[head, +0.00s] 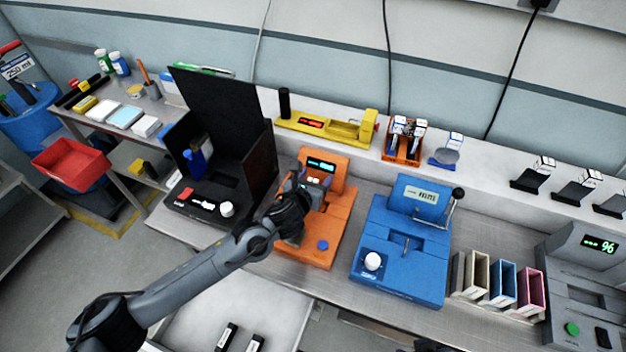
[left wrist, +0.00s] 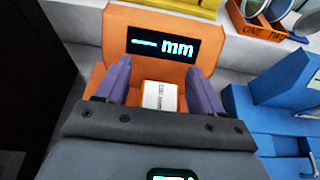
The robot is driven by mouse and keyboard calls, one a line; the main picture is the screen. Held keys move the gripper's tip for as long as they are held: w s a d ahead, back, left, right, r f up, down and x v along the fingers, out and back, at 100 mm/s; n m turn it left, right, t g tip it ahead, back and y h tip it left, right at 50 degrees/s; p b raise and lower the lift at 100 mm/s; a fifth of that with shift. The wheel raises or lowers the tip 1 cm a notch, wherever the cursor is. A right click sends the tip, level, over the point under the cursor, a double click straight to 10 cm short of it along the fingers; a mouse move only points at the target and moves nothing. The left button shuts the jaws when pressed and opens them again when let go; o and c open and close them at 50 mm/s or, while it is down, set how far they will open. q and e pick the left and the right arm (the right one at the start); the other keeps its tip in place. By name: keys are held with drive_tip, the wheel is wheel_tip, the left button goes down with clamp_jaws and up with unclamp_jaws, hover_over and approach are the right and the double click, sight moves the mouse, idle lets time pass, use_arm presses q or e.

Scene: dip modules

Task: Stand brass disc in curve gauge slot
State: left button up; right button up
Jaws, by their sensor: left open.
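An orange gauge (head: 338,208) with a lit display stands on the bench; in the left wrist view the orange gauge (left wrist: 120,30) reads a dash and "mm". I cannot tell for certain that it is the curve gauge. My left gripper (head: 313,184) is over it. In the left wrist view my left gripper (left wrist: 160,88) is open, with a finger on each side of a small white labelled block (left wrist: 160,97) and gaps between. I see no brass disc surface; a disc under the block, and the slot, would be hidden by the gripper. My right gripper is not in view.
A blue device (head: 405,250) stands right of the orange gauge, and a black open box (head: 225,130) stands left. An orange rack (head: 402,148) of tagged discs and a yellow gauge (head: 325,127) are behind. Coloured holders (head: 500,280) stand at right.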

use_arm(q)
drive_tip(key=shift+r, duration=0.2)
drive_tip(key=v, duration=1.2)
drive_tip(key=s+d+f+n+g, duration=0.15)
drive_tip(key=s+f+n, duration=0.25)
drive_tip(key=s+n, duration=0.6)
drive_tip(key=s+a+f+n+g+y, duration=0.2)
drive_tip(key=s+a+f+n, duration=0.3)
drive_tip(key=s+a+n, duration=0.4)
drive_tip(key=s+a+f+n+g+y, duration=0.2)
drive_tip(key=s+a+f+n+g, duration=0.3)
drive_tip(key=s+a+n, duration=0.5)
drive_tip(key=s+n, duration=0.1)
drive_tip(key=n, duration=0.8)
drive_tip(key=shift+a+f+y, duration=0.25)
drive_tip(key=shift+f+y, duration=0.05)
drive_tip(key=shift+g, duration=0.25)
